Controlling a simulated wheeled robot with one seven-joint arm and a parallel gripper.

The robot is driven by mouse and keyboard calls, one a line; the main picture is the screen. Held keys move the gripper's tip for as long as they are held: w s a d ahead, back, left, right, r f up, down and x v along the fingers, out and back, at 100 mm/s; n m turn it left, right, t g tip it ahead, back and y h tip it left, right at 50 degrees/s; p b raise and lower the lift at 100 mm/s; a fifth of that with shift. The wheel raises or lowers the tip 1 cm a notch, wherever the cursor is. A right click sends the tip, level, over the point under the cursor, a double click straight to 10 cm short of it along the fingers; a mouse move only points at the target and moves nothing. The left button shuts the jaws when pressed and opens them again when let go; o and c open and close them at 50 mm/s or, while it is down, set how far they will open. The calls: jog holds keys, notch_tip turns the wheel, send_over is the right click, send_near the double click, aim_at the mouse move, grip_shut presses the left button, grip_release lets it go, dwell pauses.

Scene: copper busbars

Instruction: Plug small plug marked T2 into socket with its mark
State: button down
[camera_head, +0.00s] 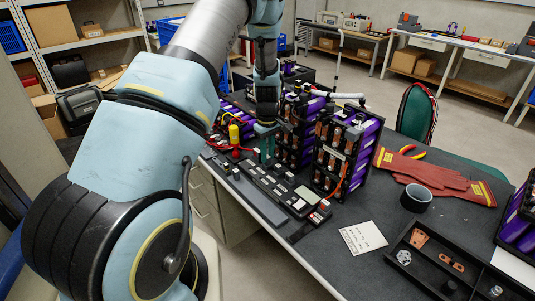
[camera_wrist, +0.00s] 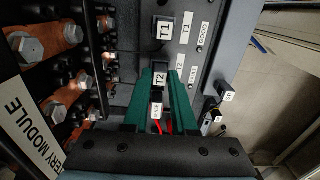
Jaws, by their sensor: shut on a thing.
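The small plug marked T2 (camera_wrist: 159,78) is a dark block with a white label, held between the green fingers of my gripper (camera_wrist: 165,85) in the wrist view. Red wires and a small white tag (camera_wrist: 157,112) show behind it between the fingers. A dark panel (camera_wrist: 205,18) with white labels lies beside and under the plug. Another plug marked T1 (camera_wrist: 163,28) sits further up along it. The T2 socket face is hidden by the plug and fingers, so I cannot tell how deep the plug sits. In the head view my gripper (camera_head: 266,152) points down at the panel's far end.
Battery modules (camera_head: 345,150) with copper busbars stand close beside the panel; bolted busbars (camera_wrist: 60,40) line the left of the wrist view. Small connectors (camera_wrist: 226,96) stick out at the right.

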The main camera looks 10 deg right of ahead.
jog(key=shift+f, duration=0.25)
jog(key=c, duration=0.6)
grip_release()
jog(key=shift+c, duration=0.2)
jog(key=shift+r, duration=0.1)
jog(key=shift+r+p, duration=1.85)
jog(key=shift+r, duration=1.1)
